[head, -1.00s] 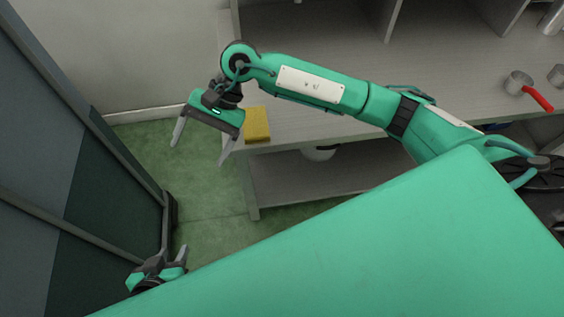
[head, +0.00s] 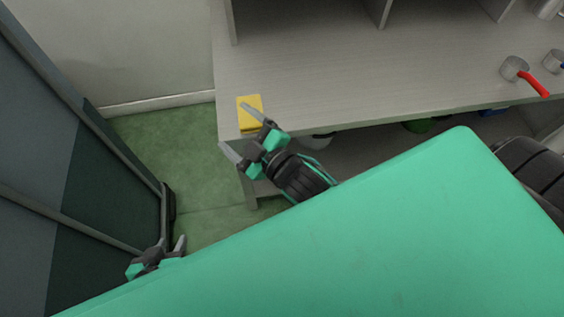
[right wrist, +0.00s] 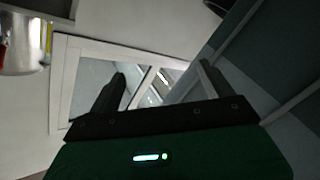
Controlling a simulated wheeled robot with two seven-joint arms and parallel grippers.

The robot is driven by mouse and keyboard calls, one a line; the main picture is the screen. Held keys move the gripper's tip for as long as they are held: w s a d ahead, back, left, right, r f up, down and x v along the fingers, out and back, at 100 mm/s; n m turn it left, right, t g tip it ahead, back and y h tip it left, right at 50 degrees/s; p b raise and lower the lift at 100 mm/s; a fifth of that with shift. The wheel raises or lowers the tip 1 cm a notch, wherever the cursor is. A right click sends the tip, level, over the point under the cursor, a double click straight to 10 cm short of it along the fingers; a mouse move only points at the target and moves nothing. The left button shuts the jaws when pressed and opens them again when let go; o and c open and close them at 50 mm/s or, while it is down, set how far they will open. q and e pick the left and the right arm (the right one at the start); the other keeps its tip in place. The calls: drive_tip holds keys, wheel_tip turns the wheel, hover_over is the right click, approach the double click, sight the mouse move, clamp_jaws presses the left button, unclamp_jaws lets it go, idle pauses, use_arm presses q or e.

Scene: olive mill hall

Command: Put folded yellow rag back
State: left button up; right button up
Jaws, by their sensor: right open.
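The folded yellow rag (head: 248,118) lies on the front left corner of the grey bench (head: 330,85) in the head view. My right gripper (head: 235,125) is open and empty at that corner. One finger overlaps the rag in the picture; I cannot tell whether it touches it. In the right wrist view the right gripper (right wrist: 160,82) shows two dark fingers spread apart, and I cannot make out the rag there. My left gripper (head: 172,241) is low at the left, its fingers apart with nothing between them, partly hidden by my green body.
A dark panelled cabinet or door (head: 85,170) stands left. Green floor (head: 195,185) is clear between them.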

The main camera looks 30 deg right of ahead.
drive_tip(key=s+d+f+m+g+h, duration=0.2)
drive_tip(key=s+f+m+g, duration=0.5)
drive_tip(key=s+f, duration=0.6)
drive_tip(key=shift+d+m+g, duration=0.4)
drive_tip(key=shift+d+m, duration=0.5)
drive_tip(key=shift+m, duration=0.1)
drive_tip(key=shift+w, duration=0.1)
